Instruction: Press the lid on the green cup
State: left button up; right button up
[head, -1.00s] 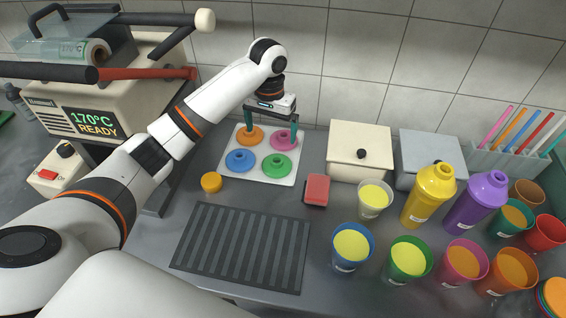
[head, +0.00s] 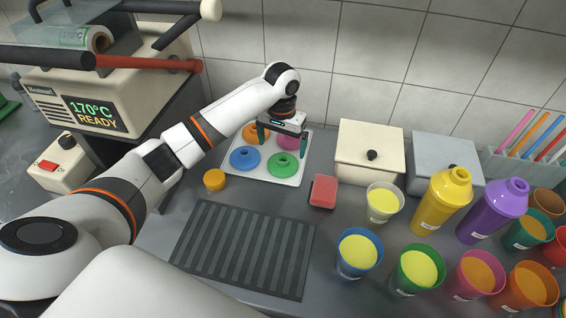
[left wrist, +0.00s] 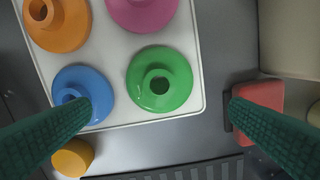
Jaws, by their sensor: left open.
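The green lid (head: 282,165) is a ring with a raised collar, at the front right of the white tray (head: 228,173). It also shows in the left wrist view (left wrist: 177,92). My left gripper (head: 283,146) is open and empty above the tray. In the left wrist view its fingers (left wrist: 160,112) are spread, with the green lid between and slightly beyond them; contact is not visible. The green cup (head: 418,268), filled with yellow, stands open at the front right, between a blue and a pink cup, far from the gripper.
Orange, pink and blue lids share the tray. A red sponge-like block (head: 323,191) and a yellow round piece (head: 214,179) lie near it. A dark ribbed mat (head: 245,248) lies in front. Yellow (head: 441,202) and purple bottles stand behind the cups. A sealing machine is at left.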

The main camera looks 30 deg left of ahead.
aim_at(283, 158)
pick_arm(q)
jog(key=shift+f, duration=0.95)
jog(key=f, duration=0.2)
jog(key=w+f, duration=0.1)
jog(key=f, duration=0.1)
jog(key=shift+f+p, duration=0.15)
jog(key=shift+p, duration=0.15)
jog(key=shift+a+f, duration=0.1)
jog(key=shift+f, duration=0.4)
jog(key=shift+c, duration=0.6)
jog(key=c, duration=0.8)
